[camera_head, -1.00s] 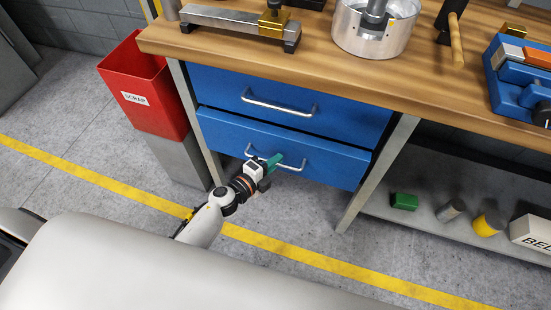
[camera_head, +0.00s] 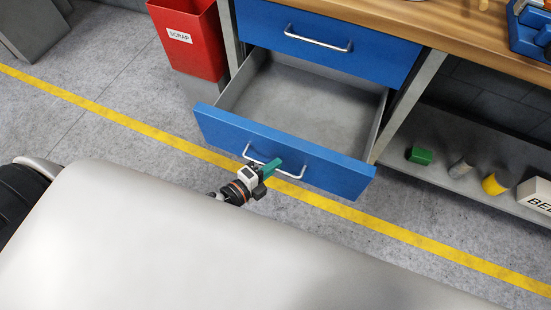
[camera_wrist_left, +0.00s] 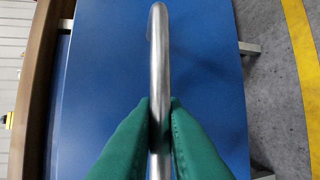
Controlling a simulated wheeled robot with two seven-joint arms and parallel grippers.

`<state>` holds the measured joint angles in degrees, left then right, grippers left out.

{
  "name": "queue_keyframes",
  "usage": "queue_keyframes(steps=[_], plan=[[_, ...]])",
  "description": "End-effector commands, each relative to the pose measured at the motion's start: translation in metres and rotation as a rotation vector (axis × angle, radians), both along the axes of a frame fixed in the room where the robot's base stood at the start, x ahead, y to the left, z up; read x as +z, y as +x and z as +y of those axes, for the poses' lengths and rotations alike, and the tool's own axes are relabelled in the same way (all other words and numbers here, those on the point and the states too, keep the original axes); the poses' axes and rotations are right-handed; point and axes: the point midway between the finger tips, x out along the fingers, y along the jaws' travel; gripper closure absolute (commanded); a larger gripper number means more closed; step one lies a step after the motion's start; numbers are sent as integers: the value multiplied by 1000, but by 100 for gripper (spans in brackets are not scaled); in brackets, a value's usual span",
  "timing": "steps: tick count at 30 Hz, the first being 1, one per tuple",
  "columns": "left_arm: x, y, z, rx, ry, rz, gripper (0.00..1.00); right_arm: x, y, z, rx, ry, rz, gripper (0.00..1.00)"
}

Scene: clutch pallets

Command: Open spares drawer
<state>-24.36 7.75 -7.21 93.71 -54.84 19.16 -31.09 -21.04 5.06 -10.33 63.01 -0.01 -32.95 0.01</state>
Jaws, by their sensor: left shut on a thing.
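The lower blue drawer (camera_head: 222,125) under the workbench is pulled well out, and its grey inside (camera_head: 300,95) looks empty. My left gripper (camera_head: 272,168) is at the drawer's silver bar handle (camera_head: 290,174), with its green fingers shut on the bar. In the left wrist view the two green fingers (camera_wrist_left: 159,125) press on both sides of the handle (camera_wrist_left: 158,45), with the blue drawer front (camera_wrist_left: 95,70) behind. The upper blue drawer (camera_head: 385,52) with its own bar handle (camera_head: 318,40) is closed. My right gripper does not show.
A red scrap bin (camera_head: 190,45) stands left of the bench. A low shelf (camera_head: 455,185) on the right holds a green box (camera_head: 419,155), a grey cylinder (camera_head: 461,168), a yellow one (camera_head: 495,184) and a white box (camera_head: 537,194). A yellow line (camera_head: 120,118) crosses the floor.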

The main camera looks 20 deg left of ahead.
Motion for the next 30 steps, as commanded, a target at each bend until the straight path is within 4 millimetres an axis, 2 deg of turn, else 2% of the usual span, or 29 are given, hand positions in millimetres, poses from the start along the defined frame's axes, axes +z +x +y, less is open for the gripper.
queue_keyframes(steps=[14, 15, 18, 26, 30], plan=[[0, -3, 1, 2, 1, 1, 100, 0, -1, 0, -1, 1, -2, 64], [0, -3, 1, 2, 0, 0, 84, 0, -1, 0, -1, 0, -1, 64], [0, -3, 1, 2, 0, 0, 68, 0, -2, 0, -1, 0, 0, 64], [0, -3, 0, 1, 0, 0, 67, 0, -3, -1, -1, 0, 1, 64], [1, -11, 4, 1, 0, 2, 67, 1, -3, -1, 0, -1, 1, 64]])
